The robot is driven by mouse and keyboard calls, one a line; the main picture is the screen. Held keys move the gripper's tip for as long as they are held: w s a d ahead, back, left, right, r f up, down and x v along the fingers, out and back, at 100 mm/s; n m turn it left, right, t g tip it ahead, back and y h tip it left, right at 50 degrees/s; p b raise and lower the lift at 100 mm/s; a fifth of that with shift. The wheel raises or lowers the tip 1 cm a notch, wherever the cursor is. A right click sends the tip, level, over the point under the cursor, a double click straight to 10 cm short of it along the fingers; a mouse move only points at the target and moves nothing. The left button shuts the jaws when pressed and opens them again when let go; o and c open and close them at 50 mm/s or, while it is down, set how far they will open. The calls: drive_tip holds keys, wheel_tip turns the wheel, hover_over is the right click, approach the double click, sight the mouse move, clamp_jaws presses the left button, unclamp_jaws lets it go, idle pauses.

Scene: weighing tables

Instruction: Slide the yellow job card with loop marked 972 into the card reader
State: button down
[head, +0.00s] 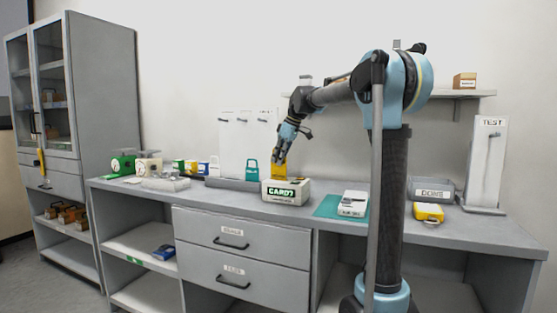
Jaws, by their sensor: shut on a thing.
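The yellow job card (279,173) is upright at the top of the white card reader (287,197), which stands near the middle of the counter. The reader's green display reads "CARD?". My gripper (280,160) points down and is shut on the card's upper part. The card's loop is hidden or too small to make out, and its number cannot be read. The card's lower edge meets the top of the reader in this view; I cannot tell whether it is in the slot or just behind or above it.
A teal loop-handled item (251,171) stands just left of the reader. A teal mat (328,208) with a white device (354,202) lies to its right. Further right are a yellow case (428,212), a grey bin (431,189) and a TEST stand (487,165). Scales (148,165) stand left.

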drive_tip(key=shift+f, duration=1.6)
drive_tip(key=c, duration=1.7)
unclamp_jaws()
drive_tip(key=shift+r, duration=0.1)
drive_tip(key=v, duration=1.1)
drive_tip(key=shift+d+r, duration=0.15)
drive_tip(key=shift+r, duration=0.2)
